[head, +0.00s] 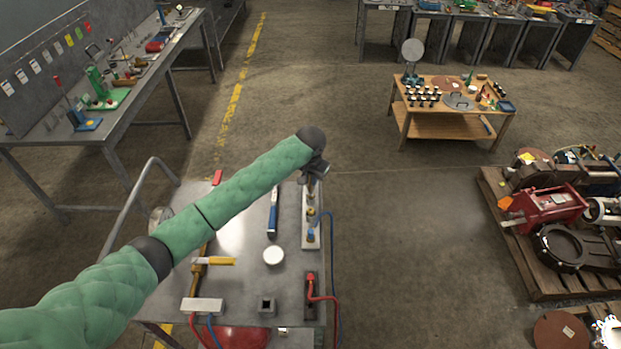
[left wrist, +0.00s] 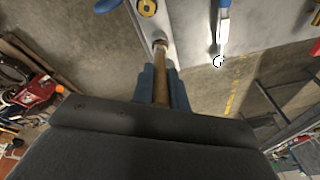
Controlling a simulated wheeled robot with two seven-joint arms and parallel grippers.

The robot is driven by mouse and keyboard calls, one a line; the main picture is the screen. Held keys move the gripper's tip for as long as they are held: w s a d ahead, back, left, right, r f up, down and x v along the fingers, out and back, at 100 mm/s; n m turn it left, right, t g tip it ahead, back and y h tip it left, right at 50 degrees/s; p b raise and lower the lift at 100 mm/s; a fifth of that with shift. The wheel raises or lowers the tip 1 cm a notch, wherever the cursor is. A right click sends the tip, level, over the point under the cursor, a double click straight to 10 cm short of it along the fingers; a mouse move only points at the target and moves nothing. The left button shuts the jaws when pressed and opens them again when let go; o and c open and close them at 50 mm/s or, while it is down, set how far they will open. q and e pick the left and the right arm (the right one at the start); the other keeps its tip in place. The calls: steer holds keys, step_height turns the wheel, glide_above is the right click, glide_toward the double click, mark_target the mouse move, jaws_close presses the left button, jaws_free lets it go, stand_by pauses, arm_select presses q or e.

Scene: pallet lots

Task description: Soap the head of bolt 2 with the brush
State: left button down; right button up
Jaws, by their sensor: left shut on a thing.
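My left gripper (head: 316,170) is over the far end of a pale plate (head: 305,240) on a metal cart. In the left wrist view its blue fingers (left wrist: 162,90) are shut on a brown rod-like handle (left wrist: 160,88), which I take for the brush. Its far end meets or overlaps the plate's end; contact and the bristles cannot be made out. Which one is bolt 2 cannot be read. My right gripper is not in view.
On the cart top (head: 235,285) are a blue-handled tool (head: 272,215), a round white-topped dish (head: 273,256), a small square block (head: 266,306) and a red-hosed fitting (head: 311,295). A blue hose runs along the cart's right edge. Open floor (head: 385,235) lies right of the cart.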

arm_select(q)
steer(key=shift+w+v, duration=0.25)
steer(key=shift+v, duration=0.85)
steer(key=shift+w+v, duration=0.2)
steer(key=shift+v, duration=0.9)
steer(key=shift+w+v, duration=0.25)
steer(key=shift+v, duration=0.9)
steer(key=shift+r, duration=0.1)
